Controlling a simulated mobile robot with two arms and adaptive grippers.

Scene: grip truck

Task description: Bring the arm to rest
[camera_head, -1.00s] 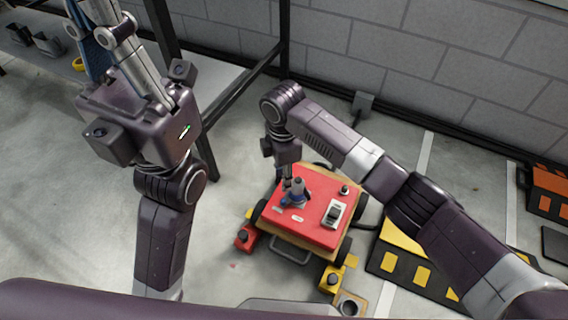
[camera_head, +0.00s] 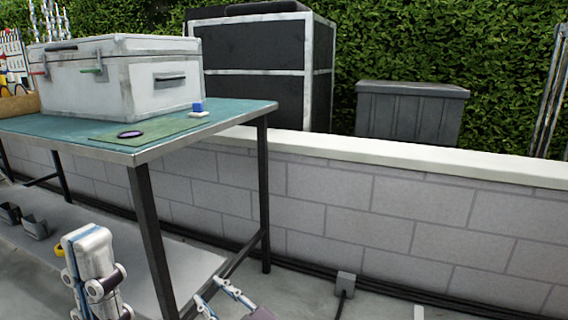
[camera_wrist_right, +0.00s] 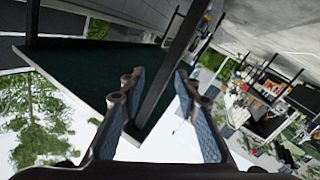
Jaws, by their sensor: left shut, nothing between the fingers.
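My left gripper (camera_head: 88,242) points upward at the lower left of the head view, in front of the workbench, with its pale fingers together and nothing between them. My right gripper (camera_head: 222,292) shows only in part at the bottom edge of the head view, with its two fingers apart. In the right wrist view my right gripper (camera_wrist_right: 160,78) has its fingers spread, with nothing held between them. The red truck-like cart is out of view now.
A workbench (camera_head: 60,132) with a teal top stands at the left, bearing a large white case (camera_head: 110,85). A block wall (camera_head: 400,210) runs behind. A dark cabinet (camera_head: 265,60) and a grey bin (camera_head: 410,112) show above it. A wall box (camera_head: 345,284) sits low.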

